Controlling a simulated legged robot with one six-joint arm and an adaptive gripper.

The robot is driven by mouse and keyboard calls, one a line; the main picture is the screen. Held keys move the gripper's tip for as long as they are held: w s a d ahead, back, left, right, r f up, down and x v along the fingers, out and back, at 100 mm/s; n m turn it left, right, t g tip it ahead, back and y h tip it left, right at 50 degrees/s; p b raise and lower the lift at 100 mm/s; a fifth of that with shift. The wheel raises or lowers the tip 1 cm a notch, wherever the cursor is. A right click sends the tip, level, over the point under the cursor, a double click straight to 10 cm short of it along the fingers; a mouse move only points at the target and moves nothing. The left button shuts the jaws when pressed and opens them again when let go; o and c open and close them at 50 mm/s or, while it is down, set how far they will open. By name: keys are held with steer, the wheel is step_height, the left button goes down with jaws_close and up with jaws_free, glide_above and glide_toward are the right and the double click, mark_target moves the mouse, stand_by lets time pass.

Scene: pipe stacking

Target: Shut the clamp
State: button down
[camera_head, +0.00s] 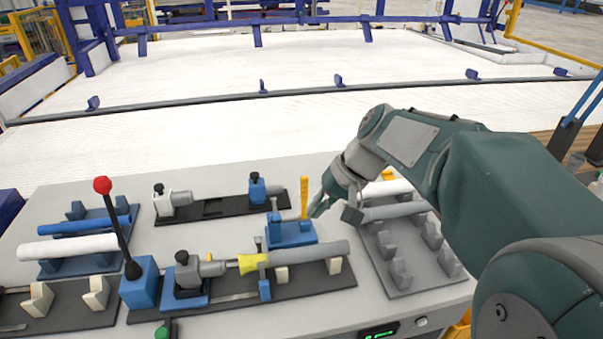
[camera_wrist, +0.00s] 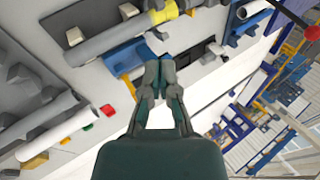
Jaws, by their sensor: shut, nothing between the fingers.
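The clamp (camera_head: 291,233) is a blue block on the table with a yellow lever (camera_head: 304,198) standing upright. A grey pipe (camera_head: 315,252) with a yellow collar (camera_head: 252,263) lies just in front of it. My gripper (camera_head: 317,209) is shut and empty, close to the right of the lever; I cannot tell if it touches. In the wrist view, my shut fingertips (camera_wrist: 160,62) are beside the blue clamp (camera_wrist: 126,55), with the grey pipe (camera_wrist: 108,39) beyond.
A grey rack (camera_head: 405,278) with pipes stands right of the clamp under my arm. A red-knobbed lever (camera_head: 103,186) rises at the left, by blue and white pipes (camera_head: 68,247). A black rail (camera_head: 220,207) with another fixture lies behind left. The back of the table is clear.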

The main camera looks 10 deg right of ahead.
mark_target(304, 200)
steer(key=w+d+f+m+y, duration=0.1)
steer(key=w+d+f+y, duration=0.15)
steer(key=w, duration=0.45)
steer(key=w+d+f+y, duration=0.1)
steer(key=w+f+y, duration=0.15)
steer(key=w, duration=0.55)
steer(key=w+d+f+m+t+y, duration=0.1)
steer(key=w+d+f+t+y, duration=0.4)
steer(key=w+d+f, duration=0.4)
steer(key=a+g+y, duration=0.1)
steer(key=a, duration=0.7)
steer(key=shift+s+a+r, duration=0.15)
steer(key=shift+s+r, duration=0.15)
steer(key=shift+r, duration=0.05)
steer(key=shift+s, duration=0.35)
